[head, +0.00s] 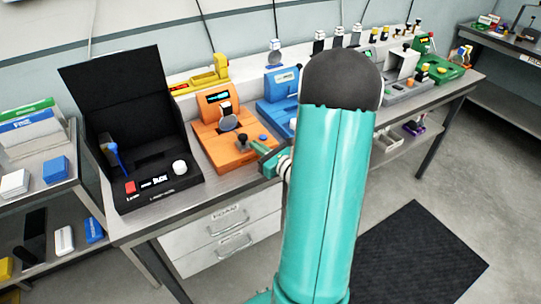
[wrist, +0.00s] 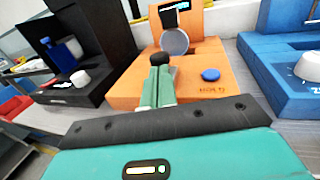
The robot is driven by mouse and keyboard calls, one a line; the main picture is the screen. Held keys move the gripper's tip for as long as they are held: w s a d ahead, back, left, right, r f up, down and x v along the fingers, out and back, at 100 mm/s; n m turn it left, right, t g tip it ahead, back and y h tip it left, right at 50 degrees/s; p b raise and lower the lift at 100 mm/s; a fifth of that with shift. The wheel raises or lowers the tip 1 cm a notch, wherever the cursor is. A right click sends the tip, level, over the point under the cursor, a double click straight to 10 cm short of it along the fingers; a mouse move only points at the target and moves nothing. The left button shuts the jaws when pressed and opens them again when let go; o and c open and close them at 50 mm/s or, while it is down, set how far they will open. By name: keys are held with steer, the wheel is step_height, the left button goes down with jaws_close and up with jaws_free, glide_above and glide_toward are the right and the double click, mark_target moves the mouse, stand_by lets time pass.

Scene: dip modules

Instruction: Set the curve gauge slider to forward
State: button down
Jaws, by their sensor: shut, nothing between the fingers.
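An orange module (head: 222,150) stands on the bench, with a lit display (head: 217,97) on its upright back and a round grey disc (head: 228,123) below it. I take it to be the curve gauge; no readable name confirms this. A black-knobbed slider (head: 243,139) sticks up from its base, and a blue button (head: 263,138) is to the right. My gripper (head: 258,147) is shut and empty at the module's front right. In the wrist view, its fingertips (wrist: 158,68) are just before the black knob (wrist: 160,55); I cannot tell whether they touch. The slider's lower part is hidden by the fingers.
A black open-lidded box (head: 150,190) with a white knob and red button stands left of the orange module. A blue module (head: 280,85) stands to its right, partly behind my arm. A green module (head: 440,72) is farther right. White drawers (head: 222,225) are below the bench.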

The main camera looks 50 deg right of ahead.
mark_target(245, 134)
steer(key=shift+w, duration=1.05)
steer(key=shift+w, duration=0.1)
steer(key=w, duration=0.2)
steer(key=w+d, duration=0.1)
steer(key=w, duration=0.1)
steer(key=shift+w+d, duration=0.25)
steer(key=shift+w, duration=0.1)
steer(key=shift+r, duration=0.1)
